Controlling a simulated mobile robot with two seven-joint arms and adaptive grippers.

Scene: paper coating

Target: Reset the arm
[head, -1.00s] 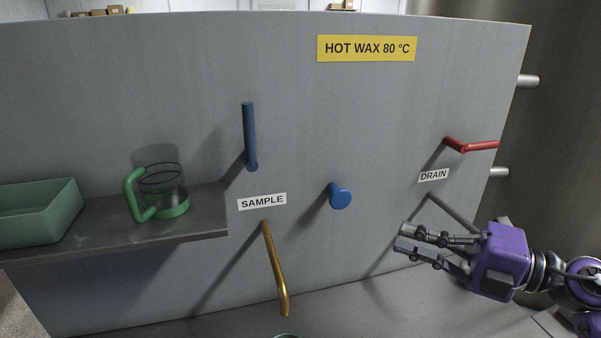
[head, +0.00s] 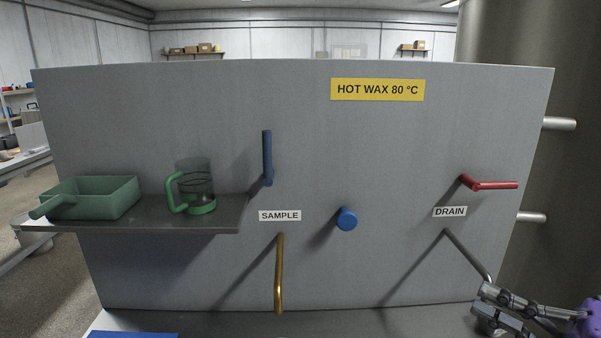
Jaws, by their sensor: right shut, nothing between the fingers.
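My right gripper (head: 480,305), with a purple body at the lower right edge, is shut and empty. It is low in front of the grey panel (head: 200,110), below the DRAIN label (head: 450,211) and near the lower end of the grey drain pipe (head: 468,255). My left gripper is not in view.
A shelf (head: 150,227) at left bears a green scoop (head: 95,198) and a clear, green-handled jug (head: 193,187). A blue lever (head: 267,157), brass spout (head: 279,275), blue knob (head: 347,219) and red handle (head: 490,184) stick out. The space before the panel's middle is clear.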

